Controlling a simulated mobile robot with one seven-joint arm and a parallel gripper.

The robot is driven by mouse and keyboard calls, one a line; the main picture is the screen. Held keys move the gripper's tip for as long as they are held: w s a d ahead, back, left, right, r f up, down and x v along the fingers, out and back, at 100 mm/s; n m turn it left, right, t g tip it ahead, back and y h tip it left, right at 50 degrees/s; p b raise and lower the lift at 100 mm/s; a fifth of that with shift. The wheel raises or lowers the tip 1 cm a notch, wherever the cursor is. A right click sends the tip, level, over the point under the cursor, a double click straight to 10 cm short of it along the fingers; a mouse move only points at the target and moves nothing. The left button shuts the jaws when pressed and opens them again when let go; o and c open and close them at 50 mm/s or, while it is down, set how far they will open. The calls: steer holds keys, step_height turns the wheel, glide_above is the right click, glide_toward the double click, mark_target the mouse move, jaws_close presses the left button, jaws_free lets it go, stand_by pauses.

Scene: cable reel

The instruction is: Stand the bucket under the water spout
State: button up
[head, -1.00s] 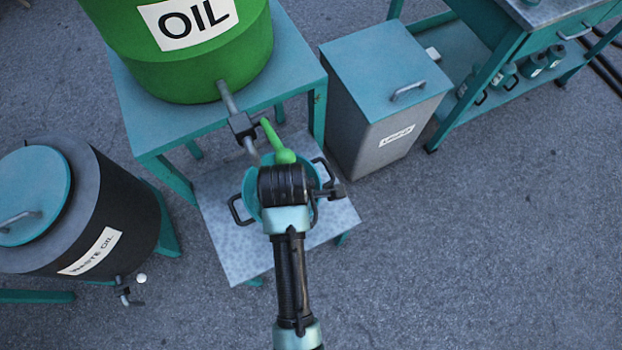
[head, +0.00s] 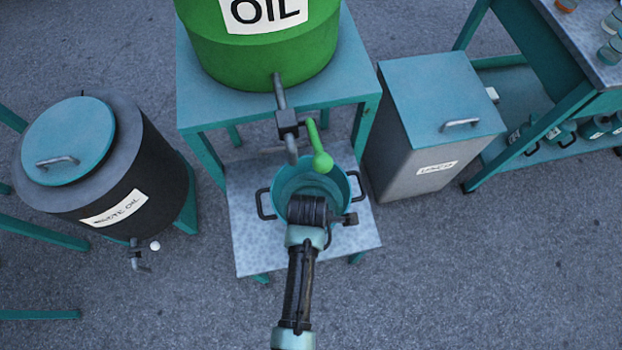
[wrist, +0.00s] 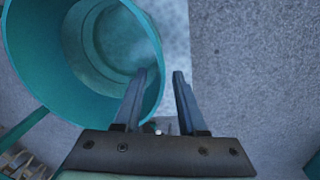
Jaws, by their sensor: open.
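A teal bucket (head: 340,185) with dark side handles stands upright on a low grey stand (head: 246,235). It is below the outlet spout (head: 291,150) of a green drum labelled OIL (head: 262,55); a green lever (head: 320,150) is beside the spout. No spout marked as water shows. My wrist (head: 307,209) covers the bucket's front part, and the fingers are hidden in the head view. In the wrist view my gripper (wrist: 165,75) is open at the rim of the bucket (wrist: 40,60); I see nothing gripped, and cannot tell whether a finger touches the rim.
A dark waste-oil drum (head: 150,165) with a teal lid and tap stands at left. A grey bin (head: 420,130) with a teal lid stands close right of the stand. A workbench (head: 560,60) with bottles is at far right. The front floor is clear.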

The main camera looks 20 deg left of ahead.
steer(key=shift+w+f, duration=0.15)
steer(key=shift+f, duration=0.8)
jaws_close()
stand_by(0.7)
